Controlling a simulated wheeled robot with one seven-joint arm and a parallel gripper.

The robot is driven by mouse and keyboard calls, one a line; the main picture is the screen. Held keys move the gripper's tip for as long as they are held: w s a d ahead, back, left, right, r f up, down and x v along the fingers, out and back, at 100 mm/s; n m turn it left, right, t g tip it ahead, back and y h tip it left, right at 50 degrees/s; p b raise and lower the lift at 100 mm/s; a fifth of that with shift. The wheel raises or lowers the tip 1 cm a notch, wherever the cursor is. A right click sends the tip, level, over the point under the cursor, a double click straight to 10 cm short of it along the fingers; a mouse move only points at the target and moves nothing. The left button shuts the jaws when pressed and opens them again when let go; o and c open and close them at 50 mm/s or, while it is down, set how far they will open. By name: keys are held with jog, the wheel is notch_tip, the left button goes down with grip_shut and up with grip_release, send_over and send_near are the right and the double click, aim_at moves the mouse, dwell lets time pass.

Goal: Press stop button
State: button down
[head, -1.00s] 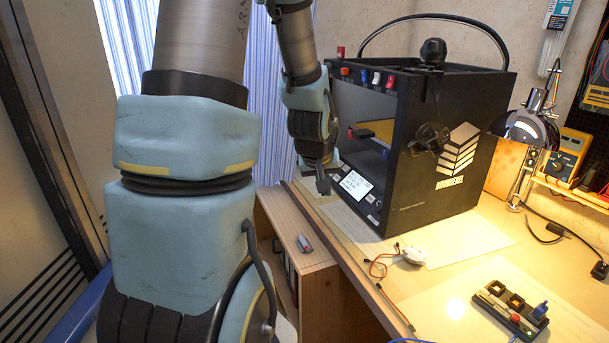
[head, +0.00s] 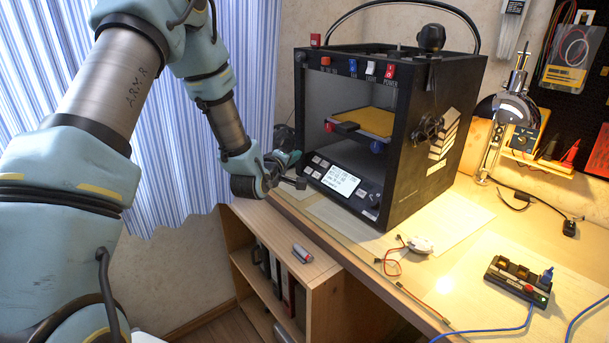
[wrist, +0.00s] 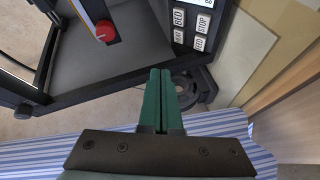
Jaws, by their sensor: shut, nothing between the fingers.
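The stop button (wrist: 204,22) is a white key marked STOP in the wrist view. It sits in a small block of white keys beside the BED key (wrist: 180,17), under the lit screen. The same control panel (head: 343,182) slopes at the lower front of the black 3D printer (head: 430,150) in the head view; key labels are too small there. My gripper (wrist: 160,74) is shut and empty, its green fingers below and left of the stop button in the wrist view and apart from it in the picture. In the head view my gripper (head: 300,184) is close to the panel's left end.
A red knob (wrist: 104,31) is inside the printer frame. Switches, including a red power switch (head: 390,70), line its top front edge. A wooden shelf (head: 285,252) stands below left. A button box (head: 518,279) with cables lies on the desk at right.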

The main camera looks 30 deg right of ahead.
aim_at(317, 175)
jog(key=d+f+b, duration=0.1)
jog(key=f, duration=0.1)
jog(key=d+f+b, duration=0.1)
jog(key=d+f, duration=0.1)
jog(key=d+f+b, duration=0.1)
jog(key=f+b, duration=0.1)
jog(key=shift+w+d, duration=0.25)
jog(key=shift+w, duration=0.15)
jog(key=shift+w+d+f+b, duration=0.15)
jog(key=shift+d+f+b, duration=0.25)
jog(key=shift+d, duration=0.15)
dwell(1.6)
jog(key=shift+d+f+b, duration=0.3)
jog(key=shift+b, duration=0.15)
jog(key=shift+d+f+b, duration=0.25)
jog(key=shift+f+b, duration=0.1)
jog(key=shift+b, duration=0.05)
dwell(0.6)
jog(key=shift+r, duration=0.15)
jog(key=shift+a+r+p, duration=0.3)
jog(key=shift+a+r, duration=0.25)
